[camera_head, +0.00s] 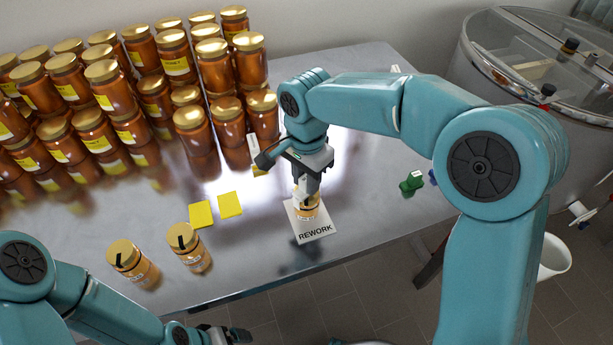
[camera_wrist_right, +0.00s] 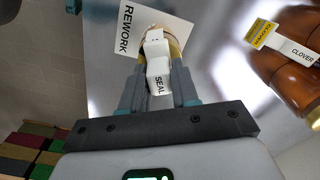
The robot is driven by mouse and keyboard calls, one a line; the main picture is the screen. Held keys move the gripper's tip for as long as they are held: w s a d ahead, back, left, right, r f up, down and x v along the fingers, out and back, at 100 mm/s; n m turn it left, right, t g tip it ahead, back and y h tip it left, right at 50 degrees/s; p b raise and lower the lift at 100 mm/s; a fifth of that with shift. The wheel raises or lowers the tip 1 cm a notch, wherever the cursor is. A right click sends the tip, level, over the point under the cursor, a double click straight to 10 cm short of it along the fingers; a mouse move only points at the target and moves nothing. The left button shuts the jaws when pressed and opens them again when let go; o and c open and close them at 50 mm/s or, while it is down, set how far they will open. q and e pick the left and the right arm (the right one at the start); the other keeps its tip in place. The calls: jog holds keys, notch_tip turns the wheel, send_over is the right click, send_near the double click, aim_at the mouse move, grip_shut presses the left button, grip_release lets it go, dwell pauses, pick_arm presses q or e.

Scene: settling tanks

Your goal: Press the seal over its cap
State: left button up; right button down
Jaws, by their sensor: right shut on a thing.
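A honey jar (camera_head: 306,210) with a gold cap stands on the white REWORK card (camera_head: 316,232) near the table's front edge. My right gripper (camera_head: 306,186) is directly above it, pointing down, and hides much of its cap. In the right wrist view, the white seal (camera_wrist_right: 158,78), printed SEAL, sits between the fingers of my right gripper (camera_wrist_right: 158,85), which is shut on it. The seal's far end overlaps the cap in that view; I cannot tell whether they touch. My left gripper (camera_head: 226,334) is low at the bottom edge, partly cut off, its opening unclear.
Two jars (camera_head: 125,255) (camera_head: 183,238) with dark strips on their caps stand at front left. Two yellow pads (camera_head: 201,215) (camera_head: 230,205) lie behind them. Stacked jars (camera_head: 110,90) fill the back left. A small green object (camera_head: 411,183) lies right of the card. A tank (camera_head: 535,60) stands at right.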

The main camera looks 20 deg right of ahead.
jog(key=shift+r+p, duration=2.45)
jog(key=shift+r, duration=0.6)
jog(key=shift+f, duration=0.1)
